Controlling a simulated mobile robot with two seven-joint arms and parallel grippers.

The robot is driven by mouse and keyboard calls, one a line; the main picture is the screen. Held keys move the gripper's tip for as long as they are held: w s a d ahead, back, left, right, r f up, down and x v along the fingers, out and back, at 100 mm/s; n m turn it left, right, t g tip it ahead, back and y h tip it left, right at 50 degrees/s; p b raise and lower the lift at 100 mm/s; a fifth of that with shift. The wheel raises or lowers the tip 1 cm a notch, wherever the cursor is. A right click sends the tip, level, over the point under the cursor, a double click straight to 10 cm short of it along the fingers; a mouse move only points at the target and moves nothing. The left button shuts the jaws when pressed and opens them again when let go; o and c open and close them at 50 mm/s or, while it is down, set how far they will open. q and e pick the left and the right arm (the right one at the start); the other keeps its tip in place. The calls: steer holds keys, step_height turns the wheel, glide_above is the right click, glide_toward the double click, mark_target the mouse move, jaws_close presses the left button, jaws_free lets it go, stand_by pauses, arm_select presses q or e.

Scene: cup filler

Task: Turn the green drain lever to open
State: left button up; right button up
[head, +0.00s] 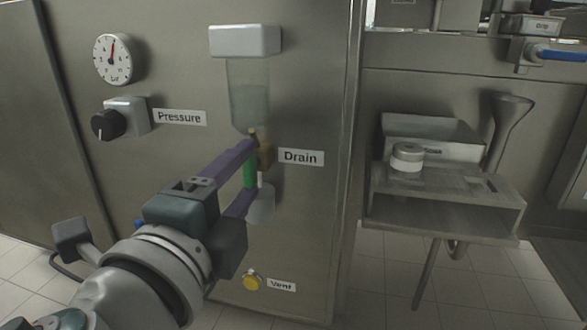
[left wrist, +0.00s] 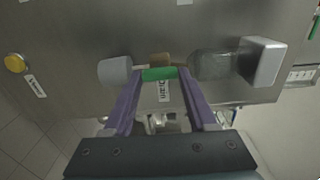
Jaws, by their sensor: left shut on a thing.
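The green drain lever (head: 250,173) hangs upright below the brass valve body (head: 265,153), beside the "Drain" label (head: 301,157). My left gripper (head: 248,170) reaches it from the lower left, one purple finger above and one below. In the left wrist view, the green lever (left wrist: 159,74) spans the gap between the fingertips (left wrist: 160,75), and the gripper is shut on it along its length. The brass valve (left wrist: 160,59) shows just behind it. The lower part of the lever is partly hidden by the finger. My right gripper is not in view.
A clear vessel (head: 248,95) with liquid sits above the valve under a white block (head: 245,41); a pale cup-like outlet (head: 262,205) is below. A pressure knob (head: 107,124), gauge (head: 113,59) and yellow vent button (head: 253,281) share the panel. A metal shelf (head: 440,222) stands right.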

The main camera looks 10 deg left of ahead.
arm_select(q)
steer(key=o, duration=1.4)
steer(key=shift+c, duration=0.2)
steer(key=shift+r, duration=0.1)
